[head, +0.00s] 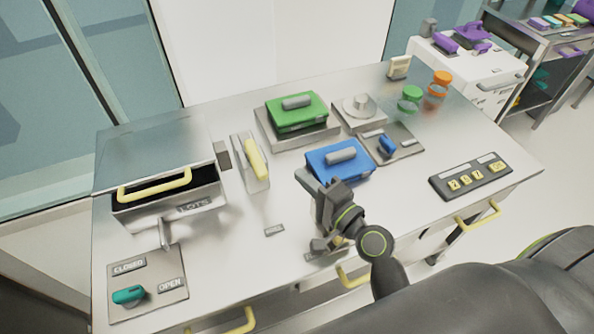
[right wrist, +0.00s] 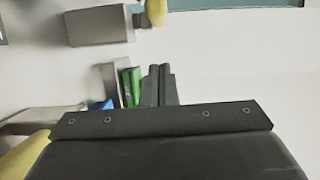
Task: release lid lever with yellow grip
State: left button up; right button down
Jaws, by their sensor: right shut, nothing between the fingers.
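The lever's yellow grip (head: 256,160) stands tilted on a grey base plate (head: 246,181), to the right of the bin. My right gripper (head: 322,208) is to the right and nearer the front, in front of the blue-topped tray, apart from the lever. Its fingers are together and empty in the right wrist view (right wrist: 158,84). There a yellow piece (right wrist: 156,12) beside a grey block (right wrist: 100,25) shows at the top edge; it looks like the grip. My left gripper is not in view.
The grey bin (head: 190,205) with a yellow handle is at the left. A blue box (head: 338,162) and a green box (head: 297,112) stand right of the lever. A teal knob (head: 128,295) is front left. The table between gripper and lever looks clear.

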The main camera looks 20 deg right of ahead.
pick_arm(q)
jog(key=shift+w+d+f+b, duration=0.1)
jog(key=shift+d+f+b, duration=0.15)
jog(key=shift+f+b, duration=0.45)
pick_arm(e)
jog(key=v, duration=0.4)
jog(key=shift+s+d, duration=0.15)
jog(key=shift+s, duration=0.15)
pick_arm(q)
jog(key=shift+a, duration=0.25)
